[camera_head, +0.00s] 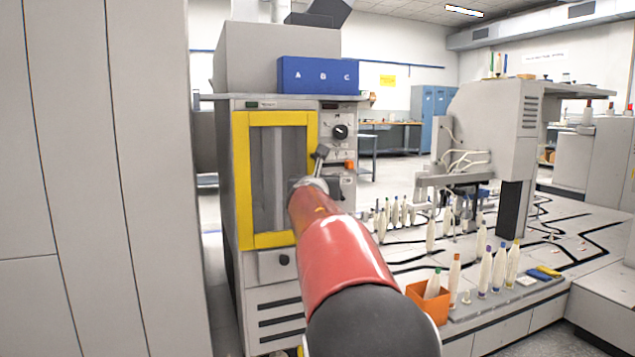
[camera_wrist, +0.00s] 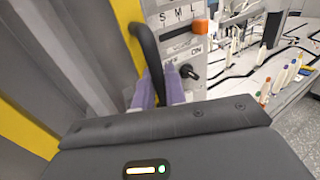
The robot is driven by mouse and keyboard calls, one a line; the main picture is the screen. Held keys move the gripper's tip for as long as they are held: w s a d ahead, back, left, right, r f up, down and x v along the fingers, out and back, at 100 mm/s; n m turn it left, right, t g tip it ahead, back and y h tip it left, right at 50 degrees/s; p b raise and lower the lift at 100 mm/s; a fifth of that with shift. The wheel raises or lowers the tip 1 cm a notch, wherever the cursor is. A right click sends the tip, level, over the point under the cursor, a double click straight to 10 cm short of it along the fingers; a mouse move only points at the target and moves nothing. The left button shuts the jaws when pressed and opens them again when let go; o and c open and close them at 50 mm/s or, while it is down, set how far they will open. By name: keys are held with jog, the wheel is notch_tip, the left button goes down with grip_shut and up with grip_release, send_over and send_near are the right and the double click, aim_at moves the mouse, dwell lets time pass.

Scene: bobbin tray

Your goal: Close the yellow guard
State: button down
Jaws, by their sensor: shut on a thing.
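The yellow guard (camera_head: 241,180) is a yellow-framed door with a grey see-through pane on the front of the grey machine. It stands upright and looks flush or nearly flush with the machine front; I cannot tell whether a small gap is left. In the wrist view its yellow frame (camera_wrist: 128,18) runs along the black bar handle (camera_wrist: 146,45). My gripper (camera_wrist: 159,85) has its two purple fingers shut around the lower part of this handle. In the head view my red arm hides most of the gripper and the handle.
A control panel with an orange button (camera_wrist: 200,27) and a black knob (camera_wrist: 188,71) is just right of the handle. A bobbin table with an orange box (camera_head: 428,304) and several bobbins lies to the right. A tall grey cabinet (camera_head: 95,180) stands at left.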

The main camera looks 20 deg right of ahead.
jog(key=shift+w+d, duration=0.2)
jog(key=shift+w, duration=0.2)
jog(key=shift+r, duration=0.2)
jog(key=c, duration=1.6)
grip_release()
jog(key=shift+w, duration=0.15)
jog(key=shift+o, duration=0.2)
jog(key=shift+a+f, duration=0.1)
jog(key=shift+f, duration=0.1)
jog(key=b+v, duration=0.1)
jog(key=v, duration=0.6)
jog(key=shift+s, duration=0.4)
jog(key=shift+r, duration=0.1)
